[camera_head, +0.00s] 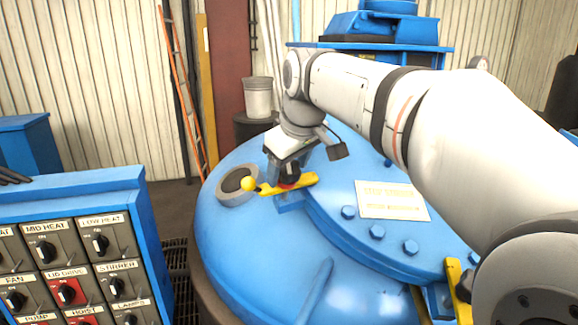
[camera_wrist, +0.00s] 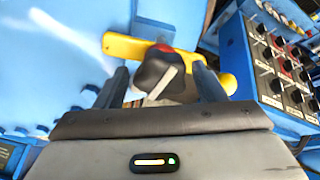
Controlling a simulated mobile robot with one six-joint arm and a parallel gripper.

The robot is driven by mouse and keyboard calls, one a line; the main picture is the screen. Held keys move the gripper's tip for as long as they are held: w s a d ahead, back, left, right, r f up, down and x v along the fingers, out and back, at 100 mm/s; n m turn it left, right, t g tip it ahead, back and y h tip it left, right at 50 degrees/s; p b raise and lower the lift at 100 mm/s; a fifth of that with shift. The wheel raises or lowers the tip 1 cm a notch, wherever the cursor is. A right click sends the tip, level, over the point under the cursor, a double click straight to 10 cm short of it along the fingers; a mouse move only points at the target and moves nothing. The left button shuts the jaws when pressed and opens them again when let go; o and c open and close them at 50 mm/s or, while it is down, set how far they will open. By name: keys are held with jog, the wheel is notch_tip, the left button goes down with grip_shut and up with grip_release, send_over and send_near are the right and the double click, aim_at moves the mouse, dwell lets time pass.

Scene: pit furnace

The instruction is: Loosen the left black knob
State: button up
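The left black knob (camera_head: 291,173) sits on a yellow bar (camera_head: 303,181) on the blue furnace lid, with a red part just beneath it. My gripper (camera_head: 288,163) points down at the knob from above, with its fingers around it. In the wrist view the knob (camera_wrist: 158,70) lies between my two fingers (camera_wrist: 160,82), with a pale pointer line on it. The yellow bar (camera_wrist: 125,46) passes behind the knob and fingers.
A yellow ball (camera_head: 248,184) is at the bar's left end, near a grey ring (camera_head: 228,190) on the lid. A control panel (camera_head: 75,255) with several switches stands at the left. Another yellow bar (camera_head: 457,290) is at lower right, partly behind my arm. Bolts line the lid.

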jog(key=shift+o, duration=0.4)
jog(key=a+v, duration=0.1)
jog(key=v, duration=0.6)
jog(key=shift+s+d+r, duration=0.15)
jog(key=shift+d+r, duration=0.15)
jog(key=shift+d, duration=0.25)
jog(key=shift+s, duration=0.1)
